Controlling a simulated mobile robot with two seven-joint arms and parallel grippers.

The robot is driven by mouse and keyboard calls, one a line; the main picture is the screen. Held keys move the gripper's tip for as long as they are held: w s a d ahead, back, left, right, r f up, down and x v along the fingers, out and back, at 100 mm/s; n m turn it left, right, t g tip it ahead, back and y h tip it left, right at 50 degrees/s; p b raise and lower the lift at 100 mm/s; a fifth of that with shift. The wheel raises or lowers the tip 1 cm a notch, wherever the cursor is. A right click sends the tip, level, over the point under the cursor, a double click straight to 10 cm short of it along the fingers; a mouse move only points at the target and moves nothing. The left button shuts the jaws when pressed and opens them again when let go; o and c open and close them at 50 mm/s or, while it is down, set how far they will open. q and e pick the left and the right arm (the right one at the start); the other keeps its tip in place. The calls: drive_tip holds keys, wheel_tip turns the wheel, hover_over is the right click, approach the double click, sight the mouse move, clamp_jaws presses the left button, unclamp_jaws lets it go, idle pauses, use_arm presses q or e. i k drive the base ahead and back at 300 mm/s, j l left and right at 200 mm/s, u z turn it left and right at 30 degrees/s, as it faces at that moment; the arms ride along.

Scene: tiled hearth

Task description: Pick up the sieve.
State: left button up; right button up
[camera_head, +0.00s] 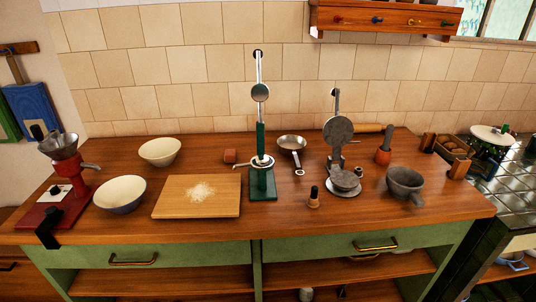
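A small round metal pan-shaped thing (292,143) lies on the wooden counter just right of the green press stand; it looks like the sieve, though its mesh is too small to make out. Its handle points toward the front edge and ends in a pale tip. A dark grey bowl (405,181) with a short handle stands farther right; I cannot tell whether it is a mortar or another strainer. Neither of my grippers shows in the head view.
A green press (262,184) and a grey waffle-iron-like press (340,150) flank the pan. A floured board (170,208), two pale bowls (160,150) and a red grinder (72,185) stand left. A small dark-topped stamp (314,197) stands in front. The front right counter is clear.

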sight(293, 146)
drive_tip(key=l+z, duration=0.2)
drive_tip(key=l, duration=0.55)
drive_tip(key=i+l+z, duration=0.25)
drive_tip(key=l, duration=0.5)
drive_tip(key=k+l, duration=0.05)
drive_tip(key=k, duration=0.05)
